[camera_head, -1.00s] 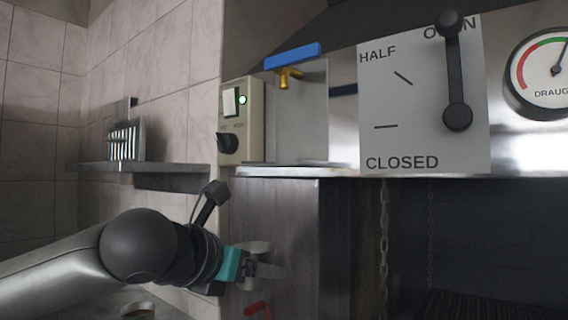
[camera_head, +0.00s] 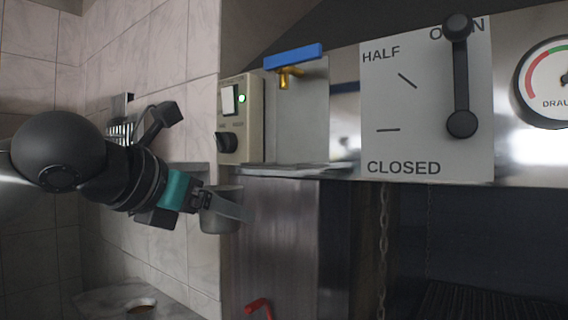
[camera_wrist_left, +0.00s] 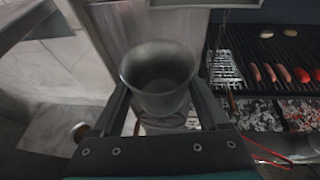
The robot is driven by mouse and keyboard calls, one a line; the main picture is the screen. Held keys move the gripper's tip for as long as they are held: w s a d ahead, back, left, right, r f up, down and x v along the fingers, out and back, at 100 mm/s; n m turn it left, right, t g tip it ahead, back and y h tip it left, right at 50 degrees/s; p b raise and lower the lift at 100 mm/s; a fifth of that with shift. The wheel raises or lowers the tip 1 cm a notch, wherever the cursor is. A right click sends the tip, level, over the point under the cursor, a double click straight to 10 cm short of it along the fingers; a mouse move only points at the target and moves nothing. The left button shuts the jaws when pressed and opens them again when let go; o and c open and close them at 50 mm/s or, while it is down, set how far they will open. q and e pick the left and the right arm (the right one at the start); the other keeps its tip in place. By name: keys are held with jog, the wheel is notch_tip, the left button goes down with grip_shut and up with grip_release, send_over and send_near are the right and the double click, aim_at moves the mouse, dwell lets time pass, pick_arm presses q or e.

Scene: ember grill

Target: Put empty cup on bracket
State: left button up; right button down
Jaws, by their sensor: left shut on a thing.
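My left gripper (camera_head: 222,204) is shut on a grey metal cup (camera_head: 218,214), which hangs in front of the brown cabinet side in the head view. In the left wrist view the cup (camera_wrist_left: 160,76) stands between the two fingers, its mouth facing the camera, and its inside looks empty. A metal plate (camera_head: 300,110) with a blue-handled brass tap (camera_head: 290,68) is on the wall above and right of the cup. A small ledge (camera_head: 300,168) runs below the tap. I cannot tell which part is the bracket. My right gripper is not in view.
A control box (camera_head: 240,120) with a green light is left of the tap. A lever panel (camera_head: 425,110) stands to the right. A grill (camera_wrist_left: 270,70) with sausages and glowing coals shows in the left wrist view.

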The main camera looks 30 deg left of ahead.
pick_arm(q)
jog(key=s+d+r+m+h+p, duration=0.1)
jog(key=s+d+r+p, duration=0.1)
jog(key=s+r, duration=0.3)
jog(key=s+d+r+h+p, duration=0.15)
jog(key=s+r, duration=0.25)
jog(key=r, duration=0.4)
jog(key=shift+y, duration=0.45)
jog(key=w+p, duration=0.1)
jog(key=w, duration=0.5)
jog(key=w+d+p, duration=0.1)
jog(key=w, duration=0.5)
jog(key=w+p, duration=0.1)
jog(key=w, duration=0.5)
jog(key=shift+w+d+f, duration=0.15)
jog(key=shift+d+f, duration=0.1)
notch_tip(320, 180, down, 3)
jog(key=shift+r+b, duration=0.1)
jog(key=shift+b, duration=0.7)
jog(key=shift+f, duration=0.3)
jog(key=shift+f, duration=0.2)
jog(key=o, duration=1.4)
